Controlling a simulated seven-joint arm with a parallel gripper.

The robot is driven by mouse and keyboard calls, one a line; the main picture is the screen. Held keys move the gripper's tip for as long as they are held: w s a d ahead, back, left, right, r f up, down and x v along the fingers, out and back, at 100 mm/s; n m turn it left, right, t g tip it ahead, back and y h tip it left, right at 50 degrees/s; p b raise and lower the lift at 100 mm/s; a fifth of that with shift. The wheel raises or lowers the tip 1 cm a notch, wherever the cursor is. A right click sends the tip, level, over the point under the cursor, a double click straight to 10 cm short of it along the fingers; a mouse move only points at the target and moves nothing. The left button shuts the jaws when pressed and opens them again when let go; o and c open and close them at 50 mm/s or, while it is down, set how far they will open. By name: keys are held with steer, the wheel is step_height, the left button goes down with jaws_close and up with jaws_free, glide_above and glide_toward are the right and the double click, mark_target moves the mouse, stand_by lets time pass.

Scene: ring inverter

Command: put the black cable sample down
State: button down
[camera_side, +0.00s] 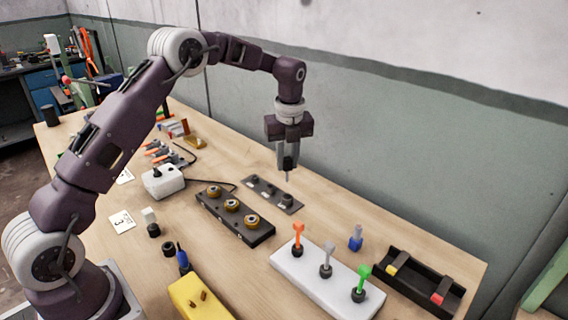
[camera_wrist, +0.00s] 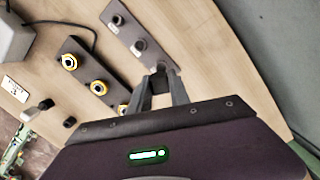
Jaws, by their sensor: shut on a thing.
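My gripper (camera_side: 288,168) points down above the right part of a narrow grey plate (camera_side: 264,189). It is shut on a small dark piece, which I take to be the black cable sample (camera_side: 289,162). A thin grey tip shows below the fingers, apart from the plate as far as I can tell. In the wrist view, the fingers (camera_wrist: 161,82) reach to the near end of the grey plate (camera_wrist: 127,31). Dark round holders stand in a row on the plate.
A black block with gold rings (camera_side: 234,215) lies just in front of the plate. A white stand (camera_side: 325,284) holds orange, grey and green pieces. A black tray (camera_side: 418,284) and a blue piece (camera_side: 356,238) are at the right. A white box (camera_side: 163,182) with a cable is at the left.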

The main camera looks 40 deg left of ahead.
steer(key=a+r+n, duration=0.1)
steer(key=a+r, duration=0.1)
steer(key=a, duration=0.4)
steer(key=a+r, duration=0.3)
steer(key=a, duration=0.4)
steer(key=shift+n, duration=0.3)
steer(key=f, duration=1)
steer(key=shift+a, duration=0.4)
steer(key=shift+f, duration=0.55)
steer(key=c, duration=1.2)
jaws_free()
